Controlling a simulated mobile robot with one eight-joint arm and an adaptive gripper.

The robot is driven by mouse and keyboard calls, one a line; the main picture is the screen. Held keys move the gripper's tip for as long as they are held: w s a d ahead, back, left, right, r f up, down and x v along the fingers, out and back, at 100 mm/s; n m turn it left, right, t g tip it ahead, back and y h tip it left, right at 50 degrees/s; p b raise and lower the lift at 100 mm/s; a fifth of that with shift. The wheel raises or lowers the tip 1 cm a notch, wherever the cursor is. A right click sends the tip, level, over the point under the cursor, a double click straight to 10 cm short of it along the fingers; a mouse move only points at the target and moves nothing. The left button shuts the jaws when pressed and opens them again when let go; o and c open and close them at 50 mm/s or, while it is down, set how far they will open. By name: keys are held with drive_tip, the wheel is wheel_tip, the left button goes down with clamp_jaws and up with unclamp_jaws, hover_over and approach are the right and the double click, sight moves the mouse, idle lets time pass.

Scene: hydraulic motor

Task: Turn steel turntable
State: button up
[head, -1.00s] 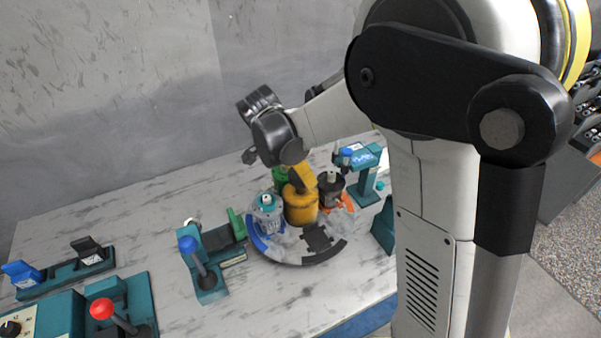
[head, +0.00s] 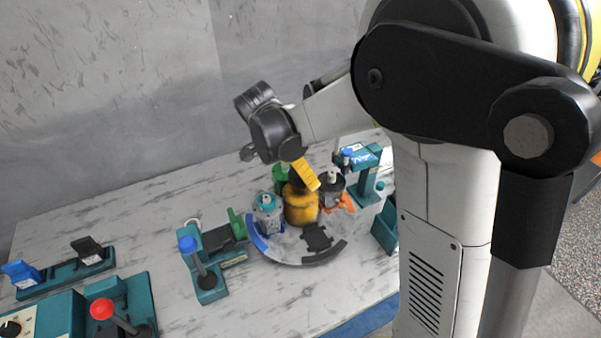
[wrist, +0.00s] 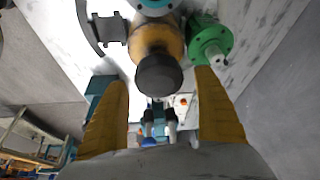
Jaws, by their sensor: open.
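The steel turntable (head: 287,257) is a round plate on the marbled table, with blue, dark and orange segments along its rim. It carries a yellow cylinder (head: 300,207) at its middle, a grey cylinder with a teal top (head: 267,212), a dark cylinder (head: 331,190) and a green part (head: 281,178). My gripper (head: 306,174) is above the yellow cylinder. In the wrist view its two yellow fingers (wrist: 163,112) are spread apart and empty. The yellow cylinder (wrist: 157,40) with its black knob (wrist: 158,75) shows ahead of them, and the green flanged part (wrist: 211,38) is beside it.
A teal lever station with a blue knob (head: 188,245) stands left of the turntable. A teal press-like stand (head: 366,172) is behind right. A control box with a red-knobbed lever (head: 102,309) is at front left. The table between them is partly clear.

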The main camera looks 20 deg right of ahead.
drive_tip(key=v, duration=1.1)
drive_tip(key=shift+a, duration=0.1)
